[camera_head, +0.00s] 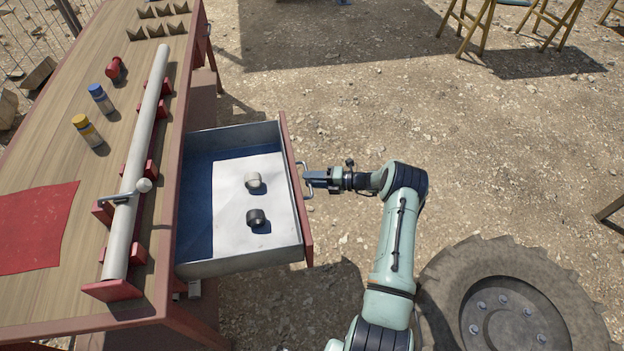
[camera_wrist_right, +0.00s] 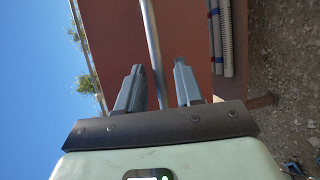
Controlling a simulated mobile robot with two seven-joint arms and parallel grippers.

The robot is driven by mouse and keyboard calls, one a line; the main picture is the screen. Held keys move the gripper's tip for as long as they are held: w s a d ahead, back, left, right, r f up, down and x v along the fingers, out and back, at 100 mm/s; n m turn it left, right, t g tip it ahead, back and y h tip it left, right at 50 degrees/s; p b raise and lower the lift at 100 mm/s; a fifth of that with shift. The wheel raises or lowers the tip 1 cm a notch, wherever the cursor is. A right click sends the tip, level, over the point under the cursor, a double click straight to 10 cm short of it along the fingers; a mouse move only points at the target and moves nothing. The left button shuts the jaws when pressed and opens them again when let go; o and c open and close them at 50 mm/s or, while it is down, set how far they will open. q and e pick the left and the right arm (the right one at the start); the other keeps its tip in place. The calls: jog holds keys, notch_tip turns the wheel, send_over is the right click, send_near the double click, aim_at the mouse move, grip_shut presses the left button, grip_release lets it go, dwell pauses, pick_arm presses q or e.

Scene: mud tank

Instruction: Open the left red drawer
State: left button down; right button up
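The red drawer (camera_head: 291,185) stands pulled far out of the workbench, with its red front facing right and its grey metal box showing from above. A metal bar handle (camera_head: 305,166) is on its front. My right gripper (camera_head: 310,180) is at this handle. In the right wrist view the handle bar (camera_wrist_right: 152,45) runs between the two fingers of my right gripper (camera_wrist_right: 158,78), with gaps showing on both sides, so the fingers look open around it. My left gripper is not in view.
The wooden workbench (camera_head: 52,165) fills the left, carrying a long pipe (camera_head: 139,170), spray cans (camera_head: 87,129) and a red cloth (camera_head: 35,225). A big tyre (camera_head: 455,270) lies at lower right, near my right arm. Open gravel is beyond the drawer, with stools (camera_head: 485,25) far off.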

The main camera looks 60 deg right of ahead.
jog(key=v, duration=1.3)
jog(key=shift+s, duration=0.2)
dwell(0.3)
